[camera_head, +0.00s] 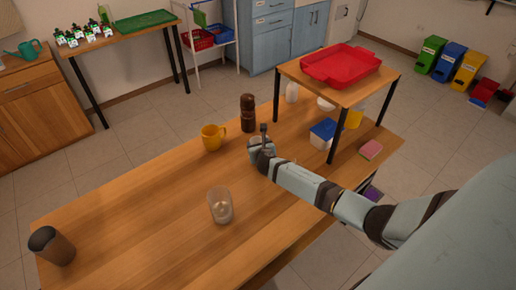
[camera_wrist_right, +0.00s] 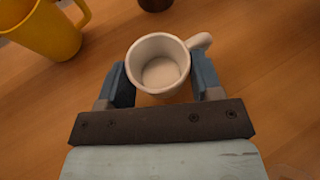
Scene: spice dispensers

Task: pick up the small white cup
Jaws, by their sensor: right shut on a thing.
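The small white cup (camera_wrist_right: 158,66) is in the right wrist view, seen from above, with its handle at the upper right. My right gripper (camera_wrist_right: 160,75) has one finger on each side of it and is shut on it. In the head view my right gripper (camera_head: 262,147) is over the middle of the wooden table, and the cup is mostly hidden by it. I cannot tell whether the cup's base is touching the table. My left gripper is in neither view.
A yellow mug (camera_head: 211,138) and a brown pepper mill (camera_head: 247,113) stand near the gripper. A clear glass (camera_head: 220,206) and a dark tumbler (camera_head: 52,247) stand nearer. A raised shelf with a red tray (camera_head: 341,66) is at right. The table's left middle is clear.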

